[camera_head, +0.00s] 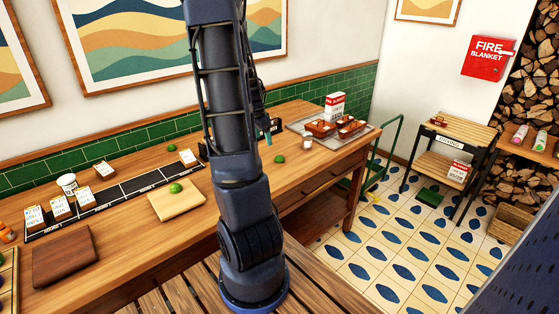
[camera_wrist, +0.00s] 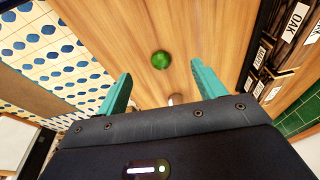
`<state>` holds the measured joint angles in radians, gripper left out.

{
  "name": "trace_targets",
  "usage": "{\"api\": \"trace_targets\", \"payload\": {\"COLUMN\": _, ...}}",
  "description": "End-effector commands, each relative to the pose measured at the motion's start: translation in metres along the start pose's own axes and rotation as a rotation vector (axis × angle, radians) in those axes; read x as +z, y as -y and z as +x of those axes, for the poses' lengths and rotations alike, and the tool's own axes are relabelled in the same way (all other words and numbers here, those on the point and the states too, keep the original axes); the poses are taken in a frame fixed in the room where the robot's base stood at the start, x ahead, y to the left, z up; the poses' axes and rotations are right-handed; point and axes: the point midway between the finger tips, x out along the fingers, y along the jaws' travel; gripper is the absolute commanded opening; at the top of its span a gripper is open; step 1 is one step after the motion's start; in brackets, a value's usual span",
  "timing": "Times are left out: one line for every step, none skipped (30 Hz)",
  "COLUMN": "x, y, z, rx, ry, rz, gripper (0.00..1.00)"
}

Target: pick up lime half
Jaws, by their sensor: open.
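A small round green fruit (camera_head: 279,159) rests on the wooden counter, just below and right of my gripper (camera_head: 268,134) in the head view. A green fruit (camera_wrist: 161,60), probably the same one, lies on bare wood in the wrist view. It shows ahead, between the two teal fingers of my gripper (camera_wrist: 160,70), which are apart and empty. Another green fruit (camera_head: 175,188) is on a light cutting board (camera_head: 190,208), and one more (camera_head: 171,147) lies farther back. No cut face is clear on any, so I cannot tell which is a half.
A dark strip (camera_head: 135,181) with labelled cards runs along the counter's back. A tray (camera_head: 352,140) with brown containers and a white-red box (camera_head: 335,106) stands at the right end. A small pale item (camera_head: 307,143) lies near it. A dark brown board (camera_head: 63,256) is front left.

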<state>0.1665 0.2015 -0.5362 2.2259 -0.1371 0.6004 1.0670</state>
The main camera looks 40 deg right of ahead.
Motion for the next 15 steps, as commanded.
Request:
{"api": "trace_targets", "payload": {"x": -0.008, "y": -0.001, "z": 0.01, "rx": 0.016, "ry": -0.011, "rz": 0.031, "gripper": 0.69}}
{"api": "trace_targets", "payload": {"x": -0.013, "y": -0.002, "z": 0.014, "rx": 0.022, "ry": -0.017, "rz": 0.049, "gripper": 0.69}}
{"api": "trace_targets", "payload": {"x": -0.018, "y": -0.003, "z": 0.019, "rx": 0.03, "ry": -0.024, "rz": 0.068, "gripper": 0.69}}
{"api": "trace_targets", "payload": {"x": -0.021, "y": -0.003, "z": 0.022, "rx": 0.034, "ry": -0.028, "rz": 0.08, "gripper": 0.69}}
{"api": "trace_targets", "payload": {"x": -0.023, "y": -0.004, "z": 0.024, "rx": 0.037, "ry": -0.032, "rz": 0.091, "gripper": 0.69}}
{"api": "trace_targets", "payload": {"x": -0.026, "y": -0.004, "z": 0.026, "rx": 0.041, "ry": -0.036, "rz": 0.101, "gripper": 0.69}}
{"api": "trace_targets", "payload": {"x": -0.028, "y": -0.004, "z": 0.028, "rx": 0.043, "ry": -0.038, "rz": 0.107, "gripper": 0.69}}
{"api": "trace_targets", "payload": {"x": -0.029, "y": -0.005, "z": 0.029, "rx": 0.045, "ry": -0.04, "rz": 0.111, "gripper": 0.69}}
{"api": "trace_targets", "payload": {"x": -0.03, "y": -0.005, "z": 0.032, "rx": 0.046, "ry": -0.041, "rz": 0.115, "gripper": 0.69}}
{"api": "trace_targets", "payload": {"x": -0.03, "y": -0.005, "z": 0.035, "rx": 0.047, "ry": -0.042, "rz": 0.117, "gripper": 0.69}}
{"api": "trace_targets", "payload": {"x": -0.031, "y": -0.006, "z": 0.037, "rx": 0.047, "ry": -0.042, "rz": 0.118, "gripper": 0.69}}
{"api": "trace_targets", "payload": {"x": -0.031, "y": -0.006, "z": 0.042, "rx": 0.048, "ry": -0.041, "rz": 0.119, "gripper": 0.69}}
{"api": "trace_targets", "payload": {"x": -0.031, "y": -0.006, "z": 0.046, "rx": 0.049, "ry": -0.041, "rz": 0.119, "gripper": 0.69}}
{"api": "trace_targets", "payload": {"x": -0.031, "y": -0.006, "z": 0.05, "rx": 0.049, "ry": -0.041, "rz": 0.118, "gripper": 0.69}}
{"api": "trace_targets", "payload": {"x": -0.032, "y": -0.007, "z": 0.056, "rx": 0.049, "ry": -0.041, "rz": 0.119, "gripper": 0.69}}
